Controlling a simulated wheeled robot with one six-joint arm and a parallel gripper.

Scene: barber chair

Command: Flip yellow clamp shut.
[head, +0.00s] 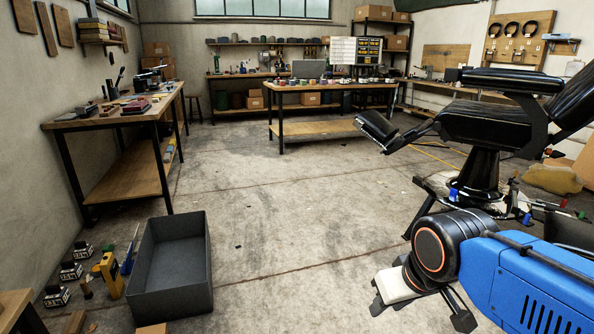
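I cannot make out a clearly yellow clamp. Small coloured pieces stand around the barber chair's base, among them a blue one (454,194), another blue one (527,218) and a green one (581,214); they are too small to tell whether any is a clamp, or open or shut. The black barber chair (482,122) stands at the right, its base partly hidden by my blue arm. My gripper (420,304) is low at the bottom right, in front of the chair and apart from it. Its dark fingers are spread, with bare floor between them.
A grey open crate (172,307) sits on the floor at the left, beside a yellow tool (111,275) and small black boxes. A workbench (118,114) lines the left wall; another table (332,86) stands at the back. The middle floor is clear.

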